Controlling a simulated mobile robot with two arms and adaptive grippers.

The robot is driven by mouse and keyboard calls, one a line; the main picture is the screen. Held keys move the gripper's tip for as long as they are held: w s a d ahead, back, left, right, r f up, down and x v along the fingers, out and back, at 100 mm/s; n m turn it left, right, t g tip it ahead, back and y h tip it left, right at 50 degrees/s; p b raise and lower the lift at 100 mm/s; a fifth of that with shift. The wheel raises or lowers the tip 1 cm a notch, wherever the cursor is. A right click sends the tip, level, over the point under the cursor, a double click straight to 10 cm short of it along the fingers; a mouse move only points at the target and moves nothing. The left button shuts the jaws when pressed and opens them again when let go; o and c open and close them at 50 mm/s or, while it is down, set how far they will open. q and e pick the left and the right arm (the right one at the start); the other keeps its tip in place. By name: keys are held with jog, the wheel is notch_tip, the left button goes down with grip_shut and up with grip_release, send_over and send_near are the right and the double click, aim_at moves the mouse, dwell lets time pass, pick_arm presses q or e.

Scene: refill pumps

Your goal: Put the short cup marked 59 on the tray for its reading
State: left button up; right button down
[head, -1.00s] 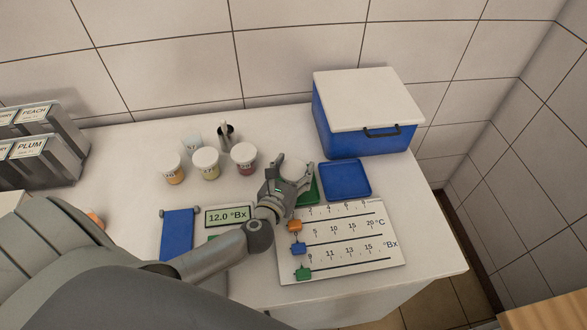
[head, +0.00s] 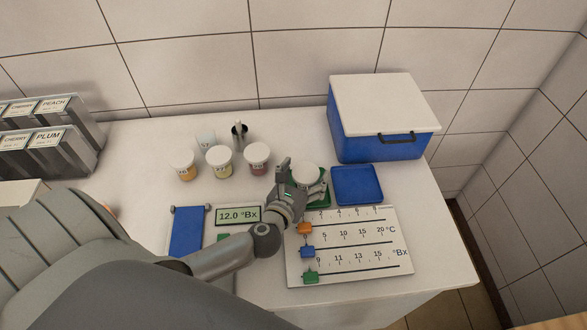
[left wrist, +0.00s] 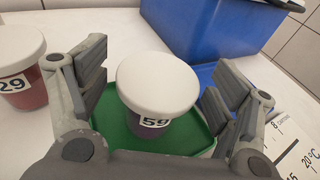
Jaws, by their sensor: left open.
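The short cup marked 59 (left wrist: 157,88) has a white lid and dark purple contents. In the left wrist view it appears to stand upright on the green tray (left wrist: 108,118), between my fingers. In the head view its white lid (head: 306,173) shows inside my left gripper (head: 304,178). The gripper is open, with a finger on each side of the cup and visible gaps to it in the left wrist view (left wrist: 155,90). The green tray (head: 324,201) is partly hidden by the gripper in the head view. My right gripper is not in view.
A blue tray (head: 357,186) lies right of the green one, before a blue cooler box (head: 380,148). Lidded cups stand left, including the one marked 29 (left wrist: 22,68). A display (head: 237,215) reads 12.0 °Bx. A slider board (head: 350,262) lies in front.

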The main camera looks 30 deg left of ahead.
pick_arm(q)
jog(key=b+v, duration=0.2)
jog(key=v, duration=0.8)
jog(key=shift+s, duration=0.55)
